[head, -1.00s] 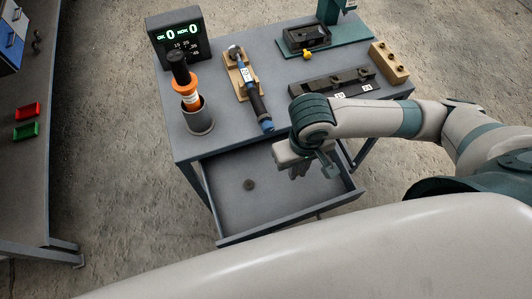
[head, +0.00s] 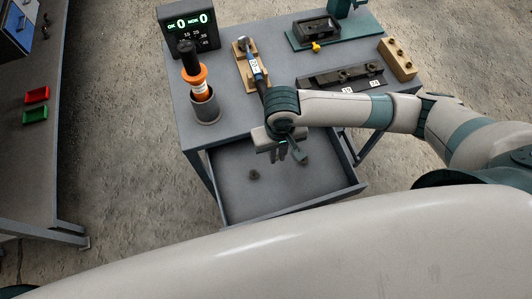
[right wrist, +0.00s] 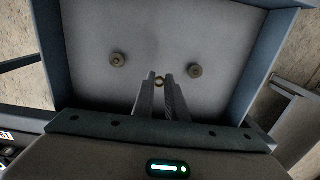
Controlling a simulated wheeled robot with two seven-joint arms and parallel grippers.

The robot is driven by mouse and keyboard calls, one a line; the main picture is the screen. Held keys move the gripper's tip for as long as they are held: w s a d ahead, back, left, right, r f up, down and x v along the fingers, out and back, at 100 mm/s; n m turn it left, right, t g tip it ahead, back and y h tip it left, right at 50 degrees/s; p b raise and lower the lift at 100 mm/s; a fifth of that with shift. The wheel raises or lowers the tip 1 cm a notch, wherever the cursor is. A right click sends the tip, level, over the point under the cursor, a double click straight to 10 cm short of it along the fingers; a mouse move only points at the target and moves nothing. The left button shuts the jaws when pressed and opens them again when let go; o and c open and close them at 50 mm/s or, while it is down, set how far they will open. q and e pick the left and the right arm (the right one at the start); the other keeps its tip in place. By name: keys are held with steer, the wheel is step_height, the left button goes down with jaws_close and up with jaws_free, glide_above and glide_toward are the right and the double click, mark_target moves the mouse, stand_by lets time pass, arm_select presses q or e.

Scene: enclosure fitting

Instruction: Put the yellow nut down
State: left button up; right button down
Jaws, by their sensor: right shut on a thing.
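My right gripper (head: 283,153) is above the open drawer (head: 232,205) of the grey workbench. The right wrist view shows its two fingers (right wrist: 160,84) pointing into the drawer, shut on a small yellowish nut (right wrist: 159,80) at their tips. The fingers cover part of this nut. Two dull brownish round nuts (right wrist: 118,59) (right wrist: 195,71) lie apart on the drawer floor, one on each side of the fingertips. One dark nut (head: 253,174) on the drawer floor also shows in the head view. My left gripper is out of view.
On the bench stand a counter display (head: 189,32), an orange-and-black tool in a grey cup (head: 205,110), a blue screwdriver (head: 259,78) on a wooden rest, a dark rail (head: 345,77), a wooden block (head: 397,60) and a teal fixture (head: 352,28). Drawer walls surround the gripper's area.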

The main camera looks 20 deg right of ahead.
mark_target(266, 161)
steer(key=w+a+f, duration=0.2)
steer(key=w, duration=0.1)
steer(key=shift+w+a+f+p, duration=0.1)
steer(key=shift+a+f+p, duration=0.15)
steer(key=shift+p, duration=0.1)
steer(key=shift+f+p, duration=0.55)
steer(key=shift+f, duration=1.45)
steer(key=shift+f, duration=0.1)
steer(key=c, duration=1.8)
jaws_free()
steer(key=shift+o, duration=0.2)
